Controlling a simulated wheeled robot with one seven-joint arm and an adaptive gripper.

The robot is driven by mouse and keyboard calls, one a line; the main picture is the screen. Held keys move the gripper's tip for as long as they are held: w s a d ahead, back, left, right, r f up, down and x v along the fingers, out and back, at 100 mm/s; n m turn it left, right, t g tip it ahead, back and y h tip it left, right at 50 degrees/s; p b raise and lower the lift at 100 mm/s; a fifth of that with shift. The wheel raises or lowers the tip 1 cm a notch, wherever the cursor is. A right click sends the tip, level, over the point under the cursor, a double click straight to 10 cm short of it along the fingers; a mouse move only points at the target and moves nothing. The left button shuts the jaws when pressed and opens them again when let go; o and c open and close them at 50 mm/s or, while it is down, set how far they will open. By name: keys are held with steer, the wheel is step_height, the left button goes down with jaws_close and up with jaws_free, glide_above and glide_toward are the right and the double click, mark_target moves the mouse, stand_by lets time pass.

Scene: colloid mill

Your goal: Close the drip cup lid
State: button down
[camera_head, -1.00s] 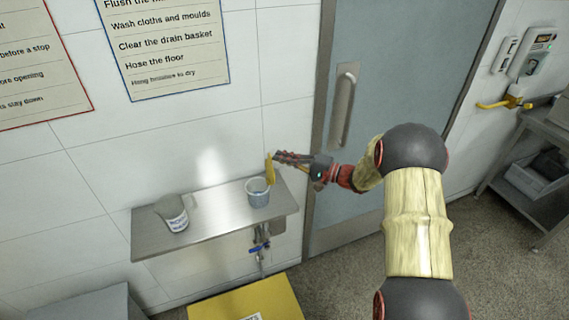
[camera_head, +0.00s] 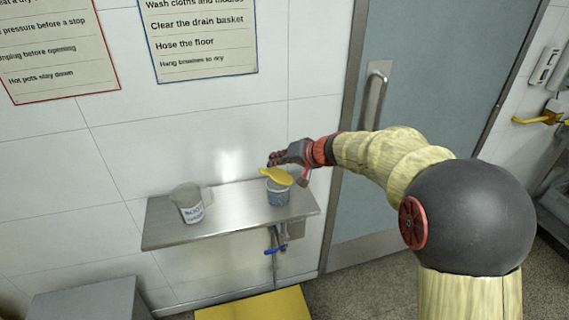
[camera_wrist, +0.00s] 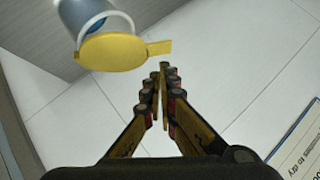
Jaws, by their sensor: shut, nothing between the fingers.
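The drip cup (camera_head: 278,196) is a small blue-grey cup on the right part of the metal shelf. Its yellow lid (camera_head: 276,177) sits tilted over the top of the cup, not flat on it. In the wrist view the lid (camera_wrist: 108,52) shows as a disc with a tab, and the cup's pale rim (camera_wrist: 122,20) shows beyond it with a gap between. My gripper (camera_head: 274,159) is shut and empty, just above and behind the lid. In the wrist view its fingertips (camera_wrist: 160,72) are close together, to the right of the lid; whether they touch it I cannot tell.
A grey labelled jug (camera_head: 188,206) stands on the left of the metal shelf (camera_head: 235,215). A blue-handled valve (camera_head: 270,249) is under the shelf, above a yellow box (camera_head: 255,306). A grey door (camera_head: 420,90) with a long handle is to the right.

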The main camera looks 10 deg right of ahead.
mark_target(261, 172)
steer(key=shift+s+a+f+n+h, duration=0.1)
steer(key=shift+a+f+n+h, duration=0.25)
steer(key=shift+a+h, duration=0.2)
steer(key=shift+a+f+n+h, duration=0.25)
steer(key=shift+a+f+h, duration=0.15)
steer(key=shift+a, duration=0.25)
steer(key=shift+a+f+n+h+p, duration=0.45)
steer(key=shift+a+f+h, duration=0.2)
steer(key=shift+f+h, duration=0.2)
steer(key=shift+a+f+b, duration=0.35)
steer(key=shift+f+b, duration=0.1)
steer(key=shift+f, duration=0.25)
steer(key=shift+a+f+b, duration=0.3)
steer(key=shift+f+b, duration=0.1)
steer(key=shift+f, duration=0.3)
steer(key=shift+r+p, duration=0.8)
steer(key=shift+r, duration=0.3)
step_height(261, 172, up, 4)
steer(key=p, duration=0.2)
steer(key=shift+p, duration=0.3)
steer(key=a+p+v, duration=0.2)
steer(key=v, duration=0.7)
steer(key=shift+s+d+r, duration=0.2)
steer(key=shift+s+d, duration=0.05)
steer(key=shift+s, duration=0.15)
